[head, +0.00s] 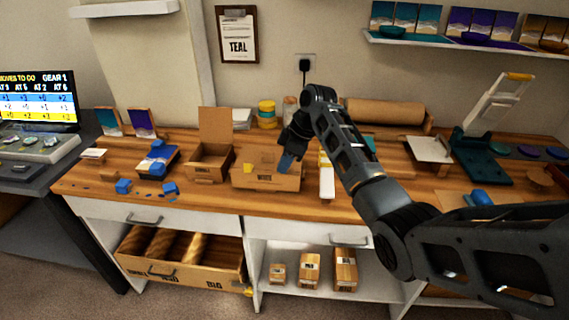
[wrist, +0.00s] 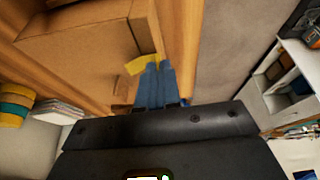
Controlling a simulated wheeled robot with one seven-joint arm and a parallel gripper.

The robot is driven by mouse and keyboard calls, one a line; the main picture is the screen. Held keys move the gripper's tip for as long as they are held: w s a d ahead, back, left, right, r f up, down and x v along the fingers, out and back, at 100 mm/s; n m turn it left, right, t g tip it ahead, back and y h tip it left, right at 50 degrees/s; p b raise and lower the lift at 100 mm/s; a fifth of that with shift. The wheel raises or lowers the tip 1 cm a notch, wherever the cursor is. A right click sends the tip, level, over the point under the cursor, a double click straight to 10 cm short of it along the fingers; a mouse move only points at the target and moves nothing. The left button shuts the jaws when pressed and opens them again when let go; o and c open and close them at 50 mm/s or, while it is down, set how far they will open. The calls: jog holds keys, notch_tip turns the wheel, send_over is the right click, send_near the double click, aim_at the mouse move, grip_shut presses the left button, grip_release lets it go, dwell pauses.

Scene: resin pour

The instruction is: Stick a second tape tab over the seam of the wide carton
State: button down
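The wide carton (head: 265,182) is a low brown box near the front of the wooden worktop in the head view. A yellow tape tab (head: 248,168) shows on its left part. My gripper (head: 286,163) reaches down at the carton's right part, fingers angled towards it. In the wrist view, my blue fingers (wrist: 153,66) are close together, with a yellow tape tab (wrist: 138,66) at their tips, beside a brown carton edge (wrist: 144,25). The fingers cover part of this tab. I cannot tell whether it touches the carton.
An open carton (head: 208,162) with a raised flap stands just left. A white-topped item with yellow (head: 326,178) stands close right of my gripper. Blue pieces (head: 123,186) lie at the left. A brown paper roll (head: 385,111) lies behind my arm.

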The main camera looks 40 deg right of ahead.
jog(key=shift+f, duration=0.25)
dwell(0.7)
jog(key=c, duration=1.3)
grip_release()
notch_tip(320, 180, up, 3)
jog(key=shift+p, duration=1.15)
jog(key=shift+r+p, duration=0.6)
jog(key=shift+r, duration=1.95)
